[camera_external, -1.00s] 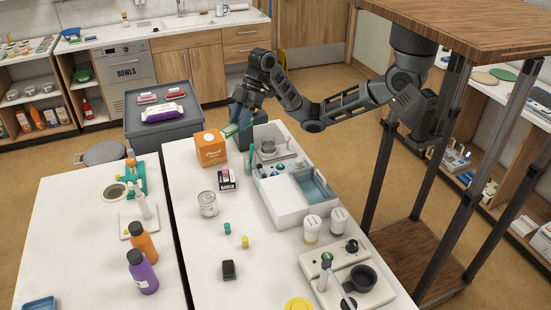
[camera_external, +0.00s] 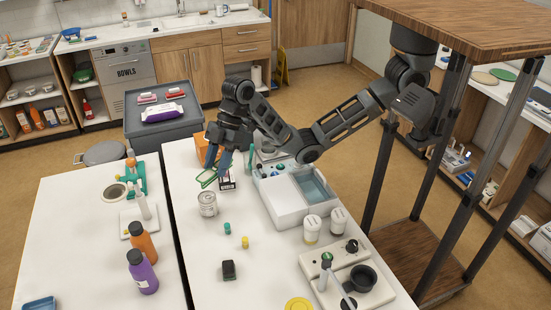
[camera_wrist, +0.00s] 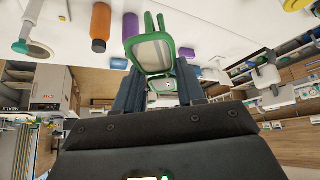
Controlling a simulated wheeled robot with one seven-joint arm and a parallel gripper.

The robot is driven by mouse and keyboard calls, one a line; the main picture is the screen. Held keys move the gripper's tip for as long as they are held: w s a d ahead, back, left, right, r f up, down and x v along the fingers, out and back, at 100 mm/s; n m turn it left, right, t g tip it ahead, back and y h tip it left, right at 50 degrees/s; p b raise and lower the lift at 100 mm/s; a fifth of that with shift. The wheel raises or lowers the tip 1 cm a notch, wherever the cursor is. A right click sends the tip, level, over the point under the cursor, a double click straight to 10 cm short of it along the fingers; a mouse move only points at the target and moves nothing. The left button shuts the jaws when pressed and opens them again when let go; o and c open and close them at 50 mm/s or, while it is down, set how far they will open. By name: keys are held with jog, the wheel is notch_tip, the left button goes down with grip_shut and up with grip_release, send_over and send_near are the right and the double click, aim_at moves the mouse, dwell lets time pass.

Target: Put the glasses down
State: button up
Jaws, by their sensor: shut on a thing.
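The green-framed glasses (camera_external: 208,179) are held in my gripper (camera_external: 222,163), above the white table near the tin can. In the wrist view the glasses (camera_wrist: 154,54) stick out between the two dark fingers of my gripper (camera_wrist: 160,95), which is shut on them. One lens is clear in that view, and the other is partly hidden between the fingers. In the external view the glasses hang at the fingertips, tilted; whether they touch anything behind them cannot be told.
A tin can (camera_external: 207,204) stands just below the glasses. An orange box (camera_external: 203,150) and a small dark-and-pink box (camera_external: 228,182) are close by. A white tray unit (camera_external: 283,212) is to the right. Small caps (camera_external: 227,228) stand in front; bare tabletop (camera_external: 195,255) lies around them.

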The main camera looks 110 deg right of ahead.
jog(key=w+a+f+m, duration=0.1)
jog(key=a+f, duration=0.1)
jog(key=f, duration=0.4)
jog(key=w+a+f+h, duration=0.1)
jog(key=a+f, duration=0.2)
jog(key=f, duration=0.2)
jog(key=w+a+f+m, duration=0.1)
jog(key=a+f, duration=0.1)
jog(key=f, duration=0.4)
jog(key=s+d+f+m+t+h, duration=0.1)
jog(key=s+d+f+m, duration=0.1)
jog(key=s+d+f, duration=0.3)
jog(key=d+f+m+h, duration=0.2)
jog(key=d+m, duration=0.1)
jog(key=d, duration=0.3)
jog(key=w+a+r+n+y, duration=0.25)
jog(key=a+n, duration=0.25)
jog(key=a, duration=0.5)
jog(key=s+a+f+n+g+y, duration=0.1)
jog(key=s+a+n+g+y, duration=0.15)
jog(key=s+a+n, duration=0.35)
jog(key=s+a+f+n+g+y, duration=0.2)
jog(key=s+a+n+g, duration=0.15)
jog(key=a+n, duration=0.4)
jog(key=shift+w+a+f, duration=0.1)
jog(key=shift+a+f, duration=0.1)
jog(key=shift+f, duration=1.7)
jog(key=shift+a+f, duration=0.2)
jog(key=shift+f, duration=1.65)
jog(key=shift+f, duration=0.15)
